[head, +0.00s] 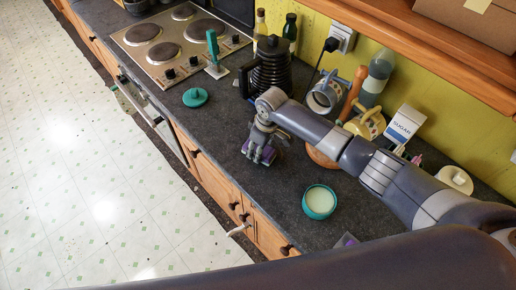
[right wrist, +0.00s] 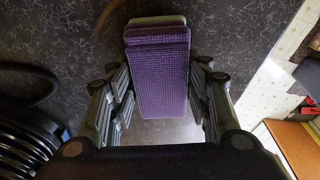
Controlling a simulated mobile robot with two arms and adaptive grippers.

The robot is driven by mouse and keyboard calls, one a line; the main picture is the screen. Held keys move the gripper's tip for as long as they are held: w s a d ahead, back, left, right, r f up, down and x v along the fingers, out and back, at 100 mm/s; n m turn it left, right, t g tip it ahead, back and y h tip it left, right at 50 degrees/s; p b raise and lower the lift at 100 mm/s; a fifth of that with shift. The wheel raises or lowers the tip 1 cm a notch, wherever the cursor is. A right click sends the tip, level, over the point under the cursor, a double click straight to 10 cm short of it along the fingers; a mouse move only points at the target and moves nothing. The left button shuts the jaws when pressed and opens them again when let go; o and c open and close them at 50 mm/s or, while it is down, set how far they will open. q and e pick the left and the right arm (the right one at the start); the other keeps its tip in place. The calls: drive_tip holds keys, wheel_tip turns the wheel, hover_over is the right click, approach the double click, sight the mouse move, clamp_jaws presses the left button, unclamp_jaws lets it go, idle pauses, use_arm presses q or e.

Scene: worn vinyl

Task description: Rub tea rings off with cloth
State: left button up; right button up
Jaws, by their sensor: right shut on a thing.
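My right gripper (head: 260,152) reaches down to the dark worktop (head: 240,180) from the right, in front of the black kettle. It is shut on a folded purple cloth (head: 268,155), which shows only in part in the head view. In the right wrist view the ribbed purple cloth (right wrist: 160,75) with a pale green edge sits between the fingers of the gripper (right wrist: 160,95), close over the worktop. A faint brown tea ring (right wrist: 42,88) curves across the worktop at upper left in that view, beside the cloth. My left gripper is out of view.
The black kettle (head: 272,68) stands just behind my right gripper. A teal lid (head: 195,97) lies to the left, and a teal tub (head: 319,203) stands to the right. Mugs, a sugar box (head: 404,124) and bottles line the wall. The worktop's front edge is close by.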

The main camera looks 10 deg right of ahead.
sight(277, 139)
drive_tip(key=shift+d, duration=0.1)
drive_tip(key=shift+w+d+b, duration=0.25)
drive_tip(key=shift+w+d, duration=0.4)
drive_tip(key=shift+d, duration=0.25)
drive_tip(key=shift+w+d+b, duration=0.2)
drive_tip(key=shift+w+d, duration=0.4)
drive_tip(key=shift+d, duration=0.3)
drive_tip(key=shift+w+d+f+b, duration=0.1)
drive_tip(key=shift+w+d+b, duration=0.4)
drive_tip(key=shift+d, duration=0.45)
drive_tip(key=shift+w+d+b, duration=0.3)
drive_tip(key=shift+w+d, duration=0.4)
drive_tip(key=shift+d, duration=0.2)
